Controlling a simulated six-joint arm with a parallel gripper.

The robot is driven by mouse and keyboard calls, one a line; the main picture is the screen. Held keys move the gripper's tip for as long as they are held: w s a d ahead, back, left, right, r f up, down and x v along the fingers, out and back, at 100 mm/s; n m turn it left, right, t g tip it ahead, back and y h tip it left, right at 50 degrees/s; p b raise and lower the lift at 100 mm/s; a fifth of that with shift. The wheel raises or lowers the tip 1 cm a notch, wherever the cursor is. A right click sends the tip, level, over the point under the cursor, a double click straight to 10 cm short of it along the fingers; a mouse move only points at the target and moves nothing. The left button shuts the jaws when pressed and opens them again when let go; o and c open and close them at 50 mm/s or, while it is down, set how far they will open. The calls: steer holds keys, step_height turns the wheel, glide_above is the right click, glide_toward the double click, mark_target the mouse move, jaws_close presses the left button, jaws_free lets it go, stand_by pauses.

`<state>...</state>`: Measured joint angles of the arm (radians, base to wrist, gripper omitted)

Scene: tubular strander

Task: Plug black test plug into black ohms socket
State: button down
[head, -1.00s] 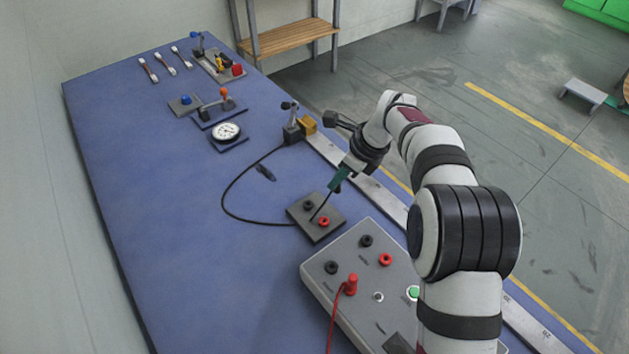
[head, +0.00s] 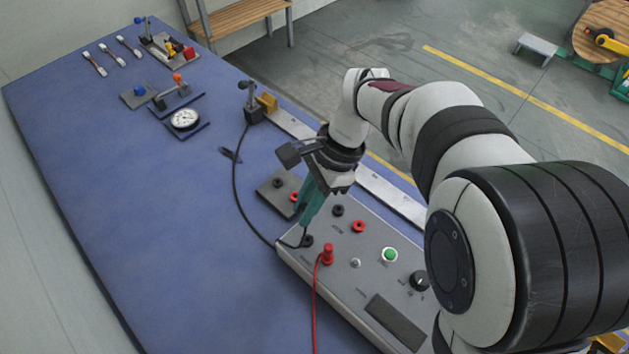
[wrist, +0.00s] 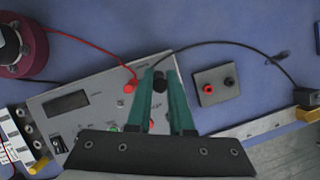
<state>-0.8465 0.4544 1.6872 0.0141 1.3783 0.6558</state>
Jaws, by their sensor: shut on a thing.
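The black ohms socket (head: 308,241) appears right under the fingertips, beside the red plug (head: 328,254) standing in the box. The fingers partly hide the plug, and I cannot tell whether it is in the socket or just above it.
A dark block (head: 266,196) with a black and a red socket lies just behind the fingers. More black (head: 338,210) and red (head: 358,226) sockets sit on the box. The black cable crosses the blue table to a clamp (head: 253,108).

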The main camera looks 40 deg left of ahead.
steer(key=shift+f, duration=0.1)
steer(key=shift+f, duration=2.9)
steer(key=shift+f, duration=0.95)
steer(key=c, duration=0.7)
jaws_free()
steer(key=shift+c, duration=0.2)
